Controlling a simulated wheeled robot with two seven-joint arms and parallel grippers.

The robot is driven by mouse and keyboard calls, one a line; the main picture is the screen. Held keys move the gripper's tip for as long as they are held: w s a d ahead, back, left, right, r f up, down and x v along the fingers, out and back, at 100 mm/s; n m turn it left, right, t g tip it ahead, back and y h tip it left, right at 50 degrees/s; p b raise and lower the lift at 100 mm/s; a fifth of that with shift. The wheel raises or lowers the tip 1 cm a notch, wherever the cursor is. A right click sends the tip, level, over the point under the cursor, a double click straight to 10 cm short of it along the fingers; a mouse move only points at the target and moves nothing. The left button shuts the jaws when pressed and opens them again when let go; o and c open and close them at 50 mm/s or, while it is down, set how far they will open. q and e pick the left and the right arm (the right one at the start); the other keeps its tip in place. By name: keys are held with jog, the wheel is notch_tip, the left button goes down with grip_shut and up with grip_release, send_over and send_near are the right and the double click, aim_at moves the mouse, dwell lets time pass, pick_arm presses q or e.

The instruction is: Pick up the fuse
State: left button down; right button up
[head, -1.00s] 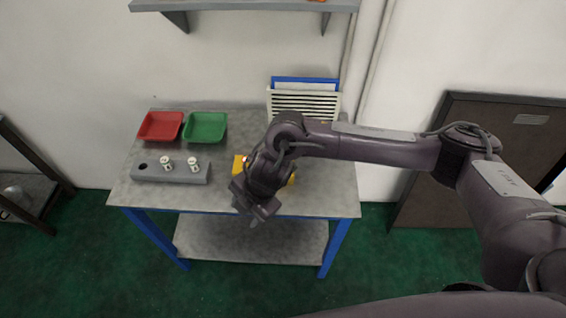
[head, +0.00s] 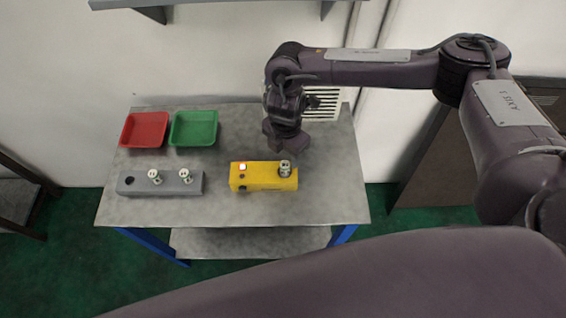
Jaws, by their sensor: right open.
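A grey rack (head: 169,188) on the table's left side has a dark empty hole at its left end. Two small white-topped fuses stand upright in it, one in the middle (head: 154,176) and one at the right (head: 185,175). A yellow block (head: 262,180) sits to the right of the rack. It has a lit white square at its upper left and a grey-white cylindrical piece (head: 285,168), perhaps a fuse in a chuck, at its right end. My right gripper (head: 286,147) hangs open just behind the yellow block's right end, apparently empty. My left gripper is not in view.
A red tray (head: 145,117) and a green tray (head: 194,114) stand at the back left of the grey table (head: 333,195). A slatted white panel (head: 324,101) stands at the back behind my right arm. The table's front strip and right side are clear.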

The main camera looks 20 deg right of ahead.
aim_at(285, 164)
jog(key=f+p, duration=0.2)
jog(key=f, duration=0.1)
jog(key=shift+s+a, duration=0.1)
jog(key=shift+s, duration=0.3)
jog(key=shift+w+f, duration=0.2)
jog(key=shift+f, duration=1.15)
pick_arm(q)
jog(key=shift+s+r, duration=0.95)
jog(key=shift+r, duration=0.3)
pick_arm(e)
jog(key=shift+r, duration=0.1)
grip_shut()
